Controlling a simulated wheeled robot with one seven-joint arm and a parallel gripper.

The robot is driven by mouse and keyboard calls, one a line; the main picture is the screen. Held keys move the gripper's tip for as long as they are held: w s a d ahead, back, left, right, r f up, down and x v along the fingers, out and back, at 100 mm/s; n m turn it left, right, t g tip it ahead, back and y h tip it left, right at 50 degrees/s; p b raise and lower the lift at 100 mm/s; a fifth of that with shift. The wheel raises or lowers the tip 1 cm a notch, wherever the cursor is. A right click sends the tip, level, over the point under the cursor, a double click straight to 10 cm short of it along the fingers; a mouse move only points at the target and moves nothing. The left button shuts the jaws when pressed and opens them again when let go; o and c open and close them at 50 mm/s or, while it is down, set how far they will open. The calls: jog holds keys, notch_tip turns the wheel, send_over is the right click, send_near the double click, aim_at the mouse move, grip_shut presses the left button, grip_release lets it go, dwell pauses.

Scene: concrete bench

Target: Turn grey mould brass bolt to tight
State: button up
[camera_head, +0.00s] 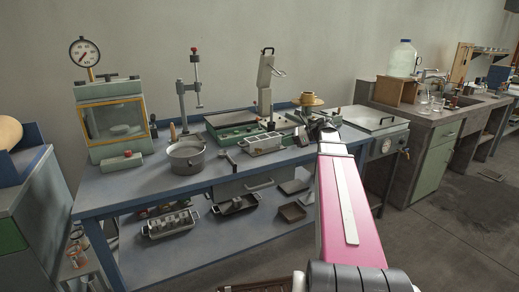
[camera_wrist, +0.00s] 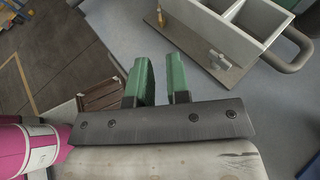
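The grey mould (camera_head: 262,143) stands on the blue bench top, near its front edge. In the wrist view a light grey mould with open compartments (camera_wrist: 222,38) is at the upper right, on a brownish-grey base plate. A small brass-coloured pin (camera_wrist: 161,16) stands at the plate's left end. A bolt with a pale metal cross-piece (camera_wrist: 217,59) sits beside the mould wall; I cannot tell how tight it is. My gripper has two green fingers (camera_wrist: 158,78), apart with nothing between them, short of the plate and touching neither bolt. In the head view my gripper (camera_head: 303,124) is right of the mould.
A metal pot (camera_head: 187,157) and a glass-fronted chamber (camera_head: 116,124) stand to the left. A green-based press (camera_head: 235,127) is behind the mould. A brass dish on a stand (camera_head: 307,100) rises close behind my gripper. Other moulds (camera_head: 170,223) lie on the lower shelf.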

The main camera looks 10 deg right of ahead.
aim_at(264, 155)
jog(key=x, duration=1)
jog(key=shift+w+a, duration=0.1)
jog(key=shift+a, duration=0.15)
grip_shut()
